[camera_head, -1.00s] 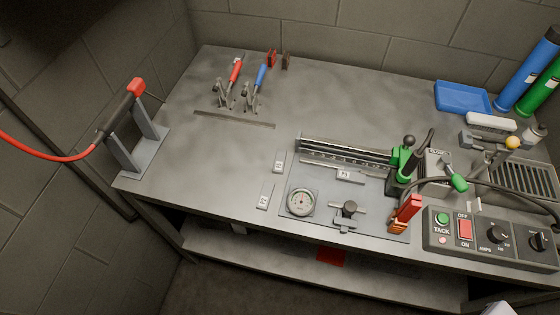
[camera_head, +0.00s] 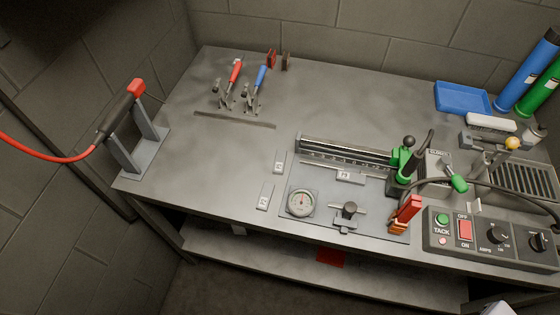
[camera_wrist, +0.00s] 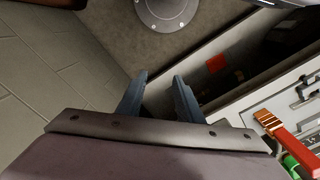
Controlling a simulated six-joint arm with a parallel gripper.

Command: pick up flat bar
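Several small flat pale-grey plates with printed tags lie on the bench, and I cannot tell which one is the flat bar. One plate (camera_head: 279,161) and another plate (camera_head: 265,196) lie left of the fixture; a third tagged piece (camera_head: 350,176) lies on the fixture plate. A long thin dark strip (camera_head: 235,119) runs along the bench further back; it may be a slot. My gripper (camera_wrist: 158,85) shows in the wrist view with its two fingers apart and nothing between them. It is not recognisable in the head view.
The bench (camera_head: 215,165) has free room on its left and middle. A torch stand (camera_head: 140,140) with a red cable is at the left edge. Clamps (camera_head: 253,95), a blue tray (camera_head: 462,98), a green-handled fixture (camera_head: 402,165), a dial gauge (camera_head: 301,202) and a control box (camera_head: 490,237) surround it.

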